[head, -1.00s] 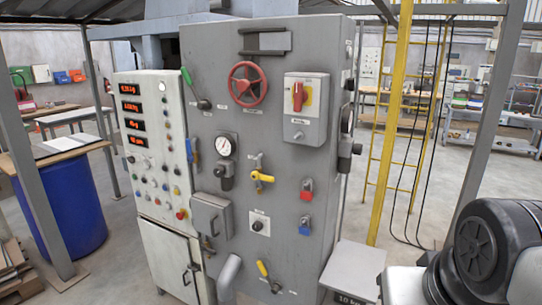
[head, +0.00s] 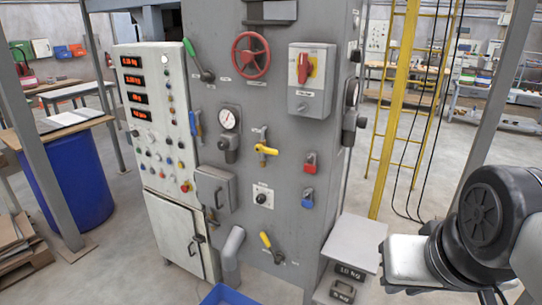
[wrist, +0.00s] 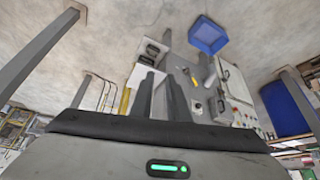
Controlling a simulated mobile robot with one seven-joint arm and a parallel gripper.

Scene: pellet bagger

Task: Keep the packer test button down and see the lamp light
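The light grey control panel (head: 152,120) stands at the left of the machine in the head view. It carries several small coloured buttons and lamps (head: 168,160) below red digital displays (head: 132,80). Labels are too small to read, so I cannot tell which is the packer test button or its lamp. The panel also shows small and tilted at the right of the wrist view (wrist: 238,100). My gripper (wrist: 160,92) shows in the wrist view with two grey fingers apart and nothing seen between them. It is well away from the panel and touches no button.
The grey machine front (head: 265,130) carries a red handwheel (head: 250,55), a red rotary switch (head: 304,66) and yellow-handled valves (head: 266,150). A blue bin (head: 228,295) sits on the floor in front. Weights (head: 348,270) stand at right. A blue drum (head: 68,180) is at left.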

